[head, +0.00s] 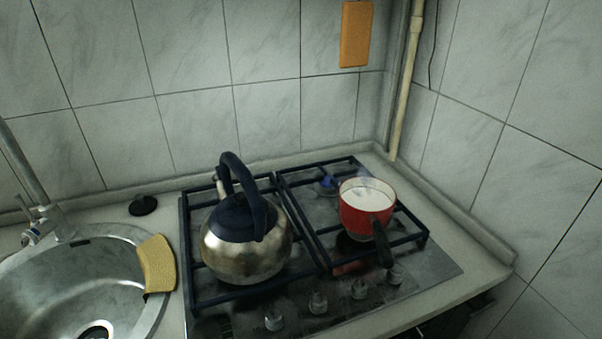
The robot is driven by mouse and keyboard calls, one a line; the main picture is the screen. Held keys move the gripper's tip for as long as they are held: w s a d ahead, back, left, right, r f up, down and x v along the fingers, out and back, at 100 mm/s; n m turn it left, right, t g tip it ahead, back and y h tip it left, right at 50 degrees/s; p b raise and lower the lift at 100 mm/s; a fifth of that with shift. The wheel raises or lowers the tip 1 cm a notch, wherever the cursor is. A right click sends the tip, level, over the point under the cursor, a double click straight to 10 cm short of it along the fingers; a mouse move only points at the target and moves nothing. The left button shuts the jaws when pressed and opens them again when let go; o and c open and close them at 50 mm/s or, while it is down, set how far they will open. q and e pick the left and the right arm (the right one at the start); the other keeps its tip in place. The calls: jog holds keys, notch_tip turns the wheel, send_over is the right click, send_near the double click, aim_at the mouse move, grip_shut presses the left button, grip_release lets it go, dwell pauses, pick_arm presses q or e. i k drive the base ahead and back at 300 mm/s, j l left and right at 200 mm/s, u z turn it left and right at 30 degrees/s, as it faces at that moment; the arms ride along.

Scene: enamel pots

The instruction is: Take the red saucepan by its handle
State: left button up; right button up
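The red saucepan (361,219) stands upright on the right-hand grate of the gas stove. It has a pale rim and holds a white liquid. Its black handle (381,244) points toward the front of the stove, over the area near the knobs. Neither of my grippers shows in the head view.
A steel kettle (247,250) with a dark handle stands on the left grate. Knobs (318,302) line the stove (432,275) front. At left are a steel sink (75,290) with a yellow cloth (157,264) on its rim and a tap. Tiled walls close the back and right.

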aim_at(367, 216)
jog(key=u, duration=2.75)
jog(key=k+z, duration=0.2)
jog(key=z, duration=2.9)
jog(key=k+l+z, duration=0.1)
jog(key=k+z, duration=0.2)
jog(key=k+l+z, duration=0.2)
jog(key=k+z, duration=0.15)
